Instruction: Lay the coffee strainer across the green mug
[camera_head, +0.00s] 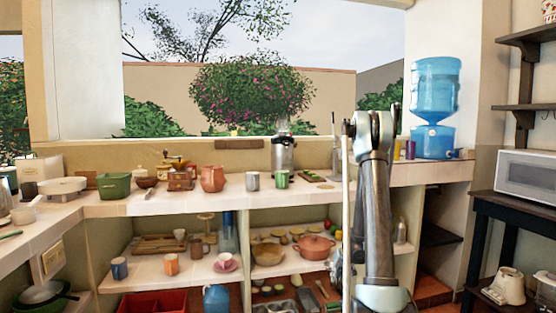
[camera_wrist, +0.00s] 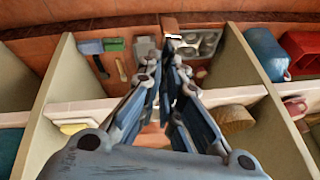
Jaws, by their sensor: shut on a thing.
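The green mug (camera_head: 282,179) stands upright on the white counter, just right of a grey mug. My gripper (camera_wrist: 165,58) points down and away in front of the lower shelves. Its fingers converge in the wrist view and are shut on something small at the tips. A pale and dark bit shows there, too small to name. I cannot make out the coffee strainer clearly in either view. In the head view my gripper is mostly hidden behind my own arm.
A grey mug (camera_head: 252,181), a metal blender (camera_head: 284,153) and a red-brown jug (camera_head: 212,178) stand near the green mug. Shelf dividers (camera_wrist: 268,120) flank my gripper. A metal tray with hollows (camera_wrist: 208,42) and a blue jug (camera_wrist: 265,53) are beyond. Counter front is fairly clear.

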